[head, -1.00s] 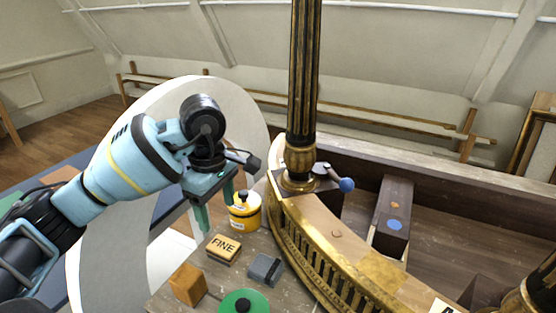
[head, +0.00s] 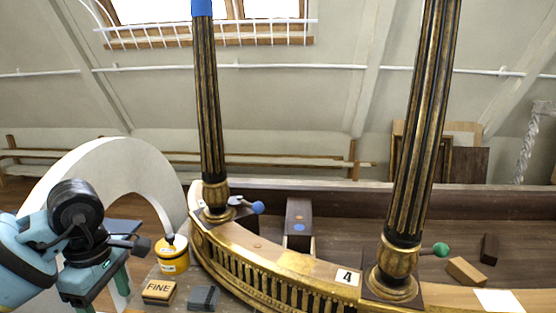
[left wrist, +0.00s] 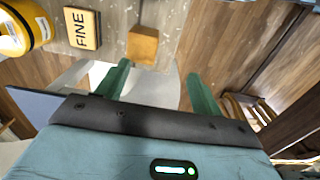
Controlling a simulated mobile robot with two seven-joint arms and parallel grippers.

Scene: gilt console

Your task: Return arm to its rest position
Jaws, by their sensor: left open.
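My left arm comes in at the lower left of the head view, light blue with a black wrist. My left gripper (head: 97,291) has two green fingers pointing down, left of the yellow pot. In the left wrist view the fingers of my left gripper (left wrist: 161,86) stand wide apart with nothing held between them. My right gripper is in neither view.
A yellow pot (head: 173,258), a FINE block (head: 159,291) and a grey block (head: 204,297) stand right of my left gripper. A curved gilt console (head: 262,262) carries two fluted columns (head: 208,110) (head: 421,130). A pale arch (head: 140,153) rises behind my arm.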

